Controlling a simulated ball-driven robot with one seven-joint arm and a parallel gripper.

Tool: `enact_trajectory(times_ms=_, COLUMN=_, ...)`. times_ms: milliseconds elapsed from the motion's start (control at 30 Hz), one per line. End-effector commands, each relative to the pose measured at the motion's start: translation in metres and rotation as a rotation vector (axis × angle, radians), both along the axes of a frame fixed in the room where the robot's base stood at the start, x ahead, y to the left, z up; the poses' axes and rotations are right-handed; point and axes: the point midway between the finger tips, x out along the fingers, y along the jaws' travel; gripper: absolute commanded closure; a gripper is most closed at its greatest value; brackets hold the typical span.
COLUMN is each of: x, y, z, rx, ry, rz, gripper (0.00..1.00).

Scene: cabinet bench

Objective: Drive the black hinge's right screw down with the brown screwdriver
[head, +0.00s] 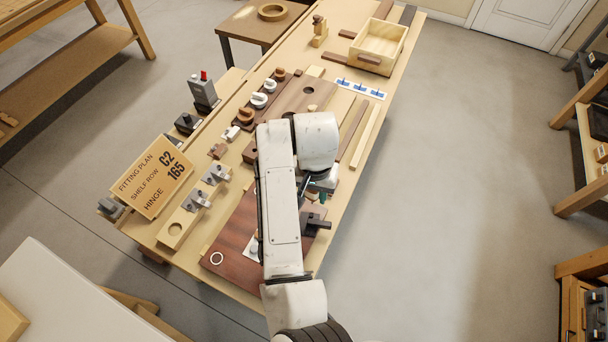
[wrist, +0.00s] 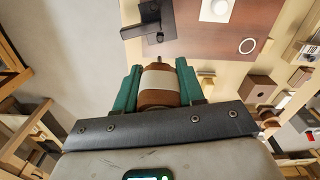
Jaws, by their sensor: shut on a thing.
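My gripper (wrist: 158,68) is shut on the brown screwdriver (wrist: 158,97), its green fingers on either side of the brown handle with a pale band. The black hinge (wrist: 159,16) lies beyond the handle at the top of the wrist view, at the edge of the dark red-brown board (wrist: 205,42). A small dark upright piece, possibly a screw, shows at its near end. In the head view the black hinge (head: 316,224) is just right of my arm, which covers most of the gripper.
A sign (head: 153,177), a block with grey metal fittings (head: 184,216) and a wooden tray (head: 379,46) are on the bench. Open floor lies right of the bench.

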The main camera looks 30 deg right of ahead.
Motion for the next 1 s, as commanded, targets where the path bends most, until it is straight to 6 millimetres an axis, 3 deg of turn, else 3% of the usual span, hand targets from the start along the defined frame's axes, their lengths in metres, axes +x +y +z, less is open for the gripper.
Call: enact_trajectory(times_ms=1000, x=0.000, y=0.000, z=-0.062, rx=-0.001, ry=-0.001, rz=0.001, gripper=0.98)
